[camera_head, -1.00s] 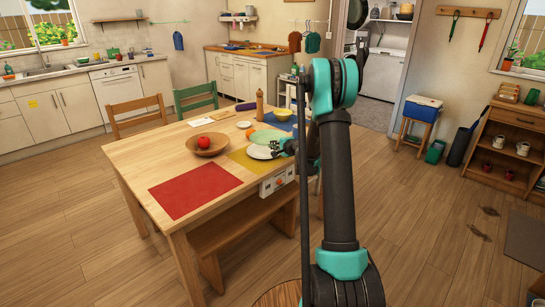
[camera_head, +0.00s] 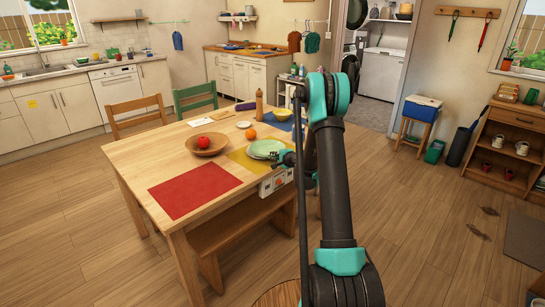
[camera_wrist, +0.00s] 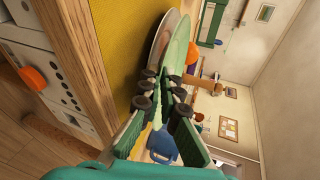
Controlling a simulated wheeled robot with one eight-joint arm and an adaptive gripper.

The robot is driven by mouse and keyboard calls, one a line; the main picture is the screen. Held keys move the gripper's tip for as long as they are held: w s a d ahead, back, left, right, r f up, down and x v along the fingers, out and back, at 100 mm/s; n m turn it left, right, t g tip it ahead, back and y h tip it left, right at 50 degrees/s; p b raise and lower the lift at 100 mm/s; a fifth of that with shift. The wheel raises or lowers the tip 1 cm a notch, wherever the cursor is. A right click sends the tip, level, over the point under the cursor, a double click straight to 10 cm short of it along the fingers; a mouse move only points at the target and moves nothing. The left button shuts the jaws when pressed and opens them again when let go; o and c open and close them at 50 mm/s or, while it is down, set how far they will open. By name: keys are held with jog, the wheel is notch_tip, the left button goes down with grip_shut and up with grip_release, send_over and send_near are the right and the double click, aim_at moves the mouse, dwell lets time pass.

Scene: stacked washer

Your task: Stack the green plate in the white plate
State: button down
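The green plate (camera_head: 266,147) lies roughly level over the white plate (camera_head: 254,156) on the yellow mat, near the table's right side. In the wrist view the green plate (camera_wrist: 176,45) sits close against the white plate (camera_wrist: 156,48), nearly parallel; whether they touch all round is hard to tell. My gripper (camera_head: 287,157) is at the plates' right edge. In the wrist view my gripper (camera_wrist: 164,97) has its fingers on either side of the green plate's near rim and appears shut on it. My fingers hide part of that rim.
On the wooden table (camera_head: 140,156) are a red mat (camera_head: 194,189), a wooden bowl (camera_head: 207,147) with a red apple, an orange (camera_head: 250,133), a blue bowl (camera_head: 282,115) and a brown bottle (camera_head: 259,104). The yellow mat (camera_head: 240,159) lies under the plates. A bench (camera_head: 240,222) stands at the front.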

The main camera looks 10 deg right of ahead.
jog(key=shift+f, duration=0.25)
jog(key=c, duration=1.7)
grip_release()
jog(key=shift+r, duration=0.1)
jog(key=shift+r, duration=0.3)
jog(key=v, duration=1.2)
jog(key=s+a+r+n+g, duration=0.3)
jog(key=s+a+n, duration=0.2)
jog(key=s, duration=0.5)
jog(key=s+f+n+g+h, duration=0.1)
jog(key=s+n+g+h, duration=0.1)
jog(key=s, duration=0.8)
jog(key=s+d+f+n+g+h, duration=0.1)
jog(key=s+n, duration=0.3)
jog(key=s, duration=0.7)
jog(key=s+f+n+g+h, duration=0.1)
jog(key=s+n+g+h, duration=0.1)
jog(key=s, duration=0.9)
jog(key=shift+d+f+n+g+h, duration=0.3)
jog(key=shift+f+n, duration=0.1)
jog(key=shift+n, duration=0.2)
